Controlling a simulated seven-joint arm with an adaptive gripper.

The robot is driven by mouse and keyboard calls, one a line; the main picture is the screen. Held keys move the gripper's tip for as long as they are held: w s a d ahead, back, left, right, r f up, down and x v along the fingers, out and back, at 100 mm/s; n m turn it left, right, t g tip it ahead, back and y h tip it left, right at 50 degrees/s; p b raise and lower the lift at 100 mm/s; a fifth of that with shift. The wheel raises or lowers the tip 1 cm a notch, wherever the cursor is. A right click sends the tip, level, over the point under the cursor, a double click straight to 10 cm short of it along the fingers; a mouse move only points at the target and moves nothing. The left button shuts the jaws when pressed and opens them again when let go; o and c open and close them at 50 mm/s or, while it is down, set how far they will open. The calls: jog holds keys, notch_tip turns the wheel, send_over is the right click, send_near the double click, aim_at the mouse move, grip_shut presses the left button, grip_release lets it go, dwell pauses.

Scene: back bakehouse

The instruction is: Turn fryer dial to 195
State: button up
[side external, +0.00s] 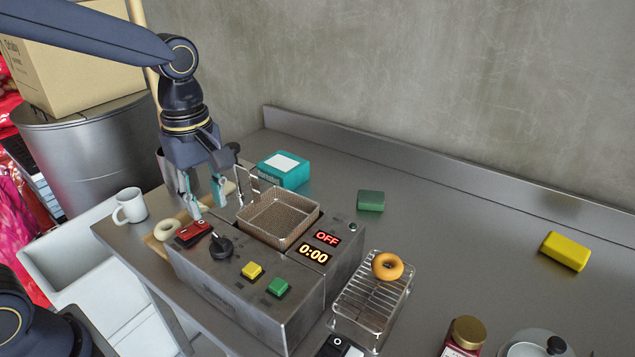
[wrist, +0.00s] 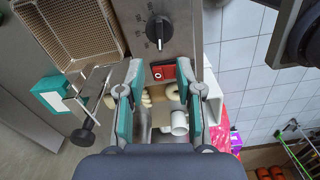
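The fryer (side external: 238,310) is a grey metal box on the counter. Its black dial (side external: 221,245) sits on the left part of its top; in the wrist view the dial (wrist: 158,28) shows a white pointer line, with scale marks too small to read. A red switch (side external: 193,232) lies beside the dial. The fryer display (side external: 327,239) reads OFF, with 0:00 below. My gripper (side external: 208,207) is open and empty, pointing down above the red switch end of the fryer. In the wrist view its fingertips (wrist: 160,66) flank the red switch, with the dial beyond them.
A wire fry basket (side external: 279,217) sits in the fryer, its handle rising near my gripper. Yellow (side external: 252,270) and green (side external: 278,287) buttons are on the front. A mug (side external: 130,206) and pale dough rings (side external: 167,231) lie left. A rack (side external: 372,305) with a doughnut stands right.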

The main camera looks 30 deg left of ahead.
aim_at(215, 235)
notch_tip(215, 235, down, 7)
jog(key=shift+f, duration=0.1)
dwell(0.3)
grip_shut()
